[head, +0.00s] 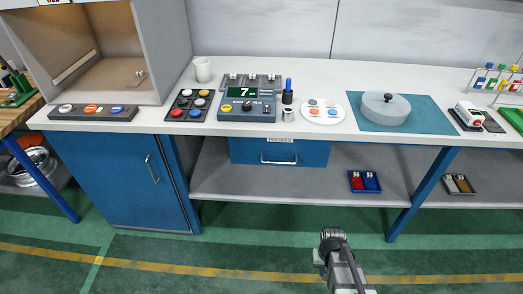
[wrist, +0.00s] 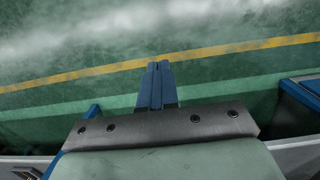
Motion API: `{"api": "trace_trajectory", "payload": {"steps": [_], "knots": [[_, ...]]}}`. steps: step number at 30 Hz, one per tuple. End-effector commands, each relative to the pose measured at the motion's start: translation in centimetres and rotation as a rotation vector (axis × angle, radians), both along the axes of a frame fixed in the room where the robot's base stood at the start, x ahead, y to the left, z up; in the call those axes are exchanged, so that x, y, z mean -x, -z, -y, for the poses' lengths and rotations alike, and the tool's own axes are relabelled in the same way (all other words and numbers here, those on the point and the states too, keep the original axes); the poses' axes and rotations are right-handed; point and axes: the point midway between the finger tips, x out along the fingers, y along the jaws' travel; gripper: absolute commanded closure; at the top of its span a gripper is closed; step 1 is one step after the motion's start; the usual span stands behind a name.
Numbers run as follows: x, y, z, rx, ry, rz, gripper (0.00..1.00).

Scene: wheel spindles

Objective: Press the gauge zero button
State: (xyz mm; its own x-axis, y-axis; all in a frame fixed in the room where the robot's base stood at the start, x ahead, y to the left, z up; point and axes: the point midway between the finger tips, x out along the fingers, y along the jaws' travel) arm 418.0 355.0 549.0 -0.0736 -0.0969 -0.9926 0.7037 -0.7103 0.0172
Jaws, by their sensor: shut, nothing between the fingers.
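The gauge (head: 248,98) is a grey box on the bench with a green display showing a 7. A yellow button, a dark knob and a blue button sit in a row below the display; their labels are too small to read. My gripper (wrist: 158,67) is shut and empty in the wrist view, its two blue-grey fingers together above the green floor. In the head view, my arm shows at the bottom, in front of the bench and well away from the gauge. The gauge is not in the wrist view.
A pad of coloured round caps (head: 190,105) stands left of the gauge. A dark cup with a blue-topped item (head: 287,97), a small metal cylinder (head: 289,116) and a white plate (head: 322,119) stand to its right. A three-button strip (head: 92,113) lies farther left.

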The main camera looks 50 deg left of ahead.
Motion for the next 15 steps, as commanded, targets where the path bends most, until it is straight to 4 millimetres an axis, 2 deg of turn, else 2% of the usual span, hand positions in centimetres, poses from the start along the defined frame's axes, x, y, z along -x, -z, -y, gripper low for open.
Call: {"api": "trace_trajectory", "payload": {"steps": [1,7,15], "knots": [[-0.5,-0.7,-2.3,-0.013,-0.028,0.019,1.00],[-1.1,-4.0,-9.5,-0.054,-0.122,0.085,1.00],[-0.8,-9.2,-19.1,-0.106,-0.241,0.172,1.00]]}}
